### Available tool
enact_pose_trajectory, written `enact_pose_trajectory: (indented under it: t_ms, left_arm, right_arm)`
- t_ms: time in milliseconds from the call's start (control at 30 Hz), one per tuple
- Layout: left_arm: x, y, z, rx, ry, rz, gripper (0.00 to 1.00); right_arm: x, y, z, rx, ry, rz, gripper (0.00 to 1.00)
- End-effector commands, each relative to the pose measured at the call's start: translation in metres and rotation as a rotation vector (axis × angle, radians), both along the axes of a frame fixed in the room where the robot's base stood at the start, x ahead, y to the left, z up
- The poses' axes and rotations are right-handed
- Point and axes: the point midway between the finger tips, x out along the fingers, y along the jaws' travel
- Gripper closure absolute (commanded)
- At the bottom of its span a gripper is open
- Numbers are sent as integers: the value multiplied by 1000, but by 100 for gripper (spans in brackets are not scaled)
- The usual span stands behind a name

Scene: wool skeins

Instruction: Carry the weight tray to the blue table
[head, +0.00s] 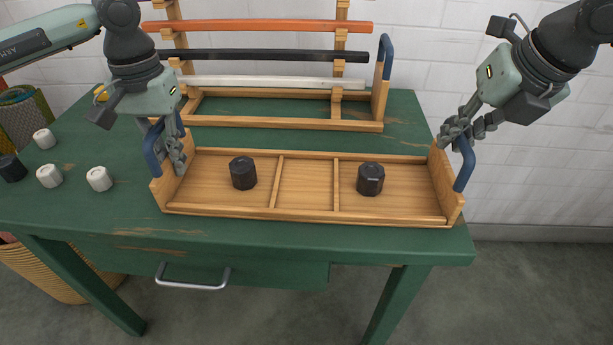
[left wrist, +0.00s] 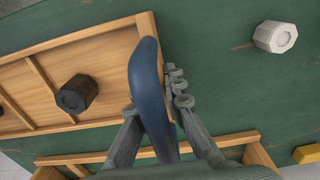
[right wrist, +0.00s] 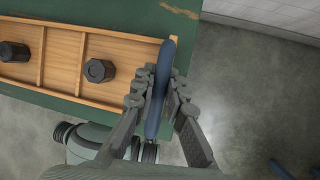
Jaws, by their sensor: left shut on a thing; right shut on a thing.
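The weight tray (head: 305,213) is a long wooden tray with three compartments and a blue handle at each end. It is on the green table, its right end at the table's right edge. A black weight (head: 243,172) stands in its left compartment and another black weight (head: 370,179) in its right one. My left gripper (head: 172,150) is shut on the left blue handle (left wrist: 146,90). My right gripper (head: 463,135) is shut on the right blue handle (right wrist: 162,85). I cannot tell whether the tray touches the tabletop. No blue table is in view.
The green table (head: 120,215) has a drawer handle (head: 192,285) in front. A wooden rack (head: 280,123) with coloured bars stands behind the tray. Several white weights (head: 99,179) and a black one (head: 12,168) lie at the left. A basket (head: 50,275) is on the floor at left.

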Motion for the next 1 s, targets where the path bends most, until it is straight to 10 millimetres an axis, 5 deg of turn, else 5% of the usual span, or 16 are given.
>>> enact_pose_trajectory:
  t_ms: [633, 1000]
  left_arm:
    - [1, 1, 48, 1, -2, 2, 100]
    - [1, 1, 51, 2, -2, 3, 100]
  right_arm:
    - [1, -1, 48, -1, -4, -2, 100]
    - [1, -1, 52, -1, -3, -3, 100]
